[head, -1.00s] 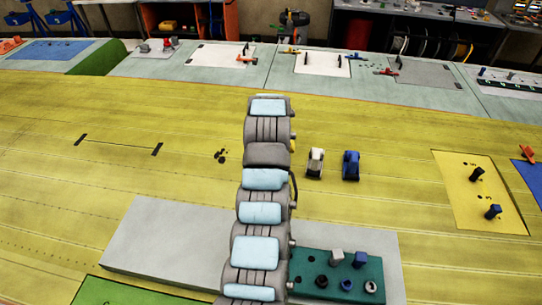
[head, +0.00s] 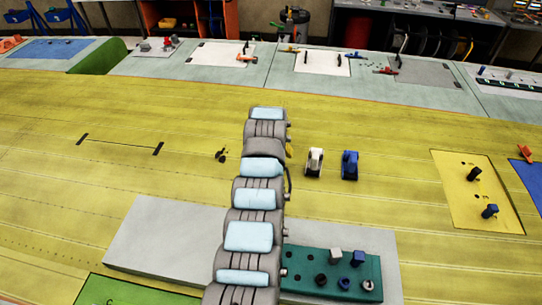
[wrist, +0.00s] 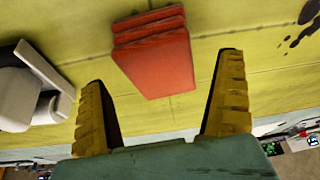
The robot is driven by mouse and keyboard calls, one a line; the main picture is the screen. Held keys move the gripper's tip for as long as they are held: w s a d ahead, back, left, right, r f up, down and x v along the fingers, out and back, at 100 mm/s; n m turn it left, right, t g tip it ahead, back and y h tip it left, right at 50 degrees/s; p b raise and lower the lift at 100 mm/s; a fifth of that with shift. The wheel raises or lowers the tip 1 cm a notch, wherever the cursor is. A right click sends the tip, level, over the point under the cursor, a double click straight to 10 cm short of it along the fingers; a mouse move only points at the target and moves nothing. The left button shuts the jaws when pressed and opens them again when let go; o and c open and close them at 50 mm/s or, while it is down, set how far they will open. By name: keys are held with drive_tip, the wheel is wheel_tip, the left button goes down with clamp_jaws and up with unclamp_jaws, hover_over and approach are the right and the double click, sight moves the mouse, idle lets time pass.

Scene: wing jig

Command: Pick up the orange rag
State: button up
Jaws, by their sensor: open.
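The orange rag (wrist: 155,50) is a folded, layered red-orange cloth on the yellow wing skin in the wrist view. It lies beyond and between the two yellow fingers of my gripper (wrist: 164,68). The fingers are spread wide, with nothing between their pads, and I see no contact with the rag. In the head view my arm hides the rag and most of the gripper; only a bit of yellow finger shows at the arm's right side.
A white tool (head: 314,161) and a blue tool (head: 350,164) stand right of my arm; the white one (wrist: 25,92) is close to the left finger in the wrist view. A green block with holes (head: 330,277) sits nearer. The yellow skin to the left is mostly clear.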

drive_tip(key=shift+x, duration=1.2)
drive_tip(key=shift+f, duration=0.1)
drive_tip(key=shift+f, duration=0.25)
drive_tip(key=c, duration=1.2)
